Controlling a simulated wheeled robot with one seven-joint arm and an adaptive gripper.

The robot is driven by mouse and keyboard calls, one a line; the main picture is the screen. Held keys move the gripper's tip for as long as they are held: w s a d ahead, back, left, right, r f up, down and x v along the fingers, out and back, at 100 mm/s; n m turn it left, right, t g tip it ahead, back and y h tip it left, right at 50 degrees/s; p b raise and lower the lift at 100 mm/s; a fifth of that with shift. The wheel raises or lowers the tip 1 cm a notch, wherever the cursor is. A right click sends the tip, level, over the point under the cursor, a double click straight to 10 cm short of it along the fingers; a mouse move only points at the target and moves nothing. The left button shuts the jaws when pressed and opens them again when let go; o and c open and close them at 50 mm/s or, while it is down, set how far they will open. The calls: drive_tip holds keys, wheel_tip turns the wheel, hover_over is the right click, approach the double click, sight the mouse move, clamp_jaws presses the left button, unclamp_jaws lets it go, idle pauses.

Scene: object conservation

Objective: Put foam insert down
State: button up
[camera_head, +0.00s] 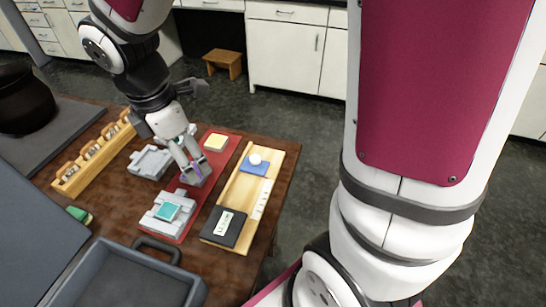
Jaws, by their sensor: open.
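My gripper (192,172) points down over the red mat (221,167), with its two fingers apart. Between and just below the fingertips is a small grey block-like piece (204,179) with a purple part; it looks like it rests on the mat, but the fingers partly hide it. A light grey shaped piece with a teal square in it (157,222) lies at the near end of the mat. Another light grey hollowed piece (143,170) lies on the table left of the gripper. I cannot tell which grey piece is the foam insert.
Right is a wooden board (236,189) with a blue pad, white ball and dark labelled box. Left is a wooden rack (72,184) of jars. A dark tray (118,285) and green sponge (78,214) are near.

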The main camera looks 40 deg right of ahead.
drive_tip(key=s+d+r+m+t, duration=0.1)
drive_tip(key=s+d+r+m, duration=0.2)
drive_tip(key=s+m, duration=0.6)
drive_tip(key=s+d+r+m+y, duration=0.1)
drive_tip(key=s+d+r+m, duration=0.3)
drive_tip(key=s+m, duration=0.5)
wheel_tip(320, 180, up, 2)
drive_tip(key=shift+s+d+t, duration=0.15)
drive_tip(key=shift+s+t, duration=0.25)
drive_tip(key=shift+s, duration=0.15)
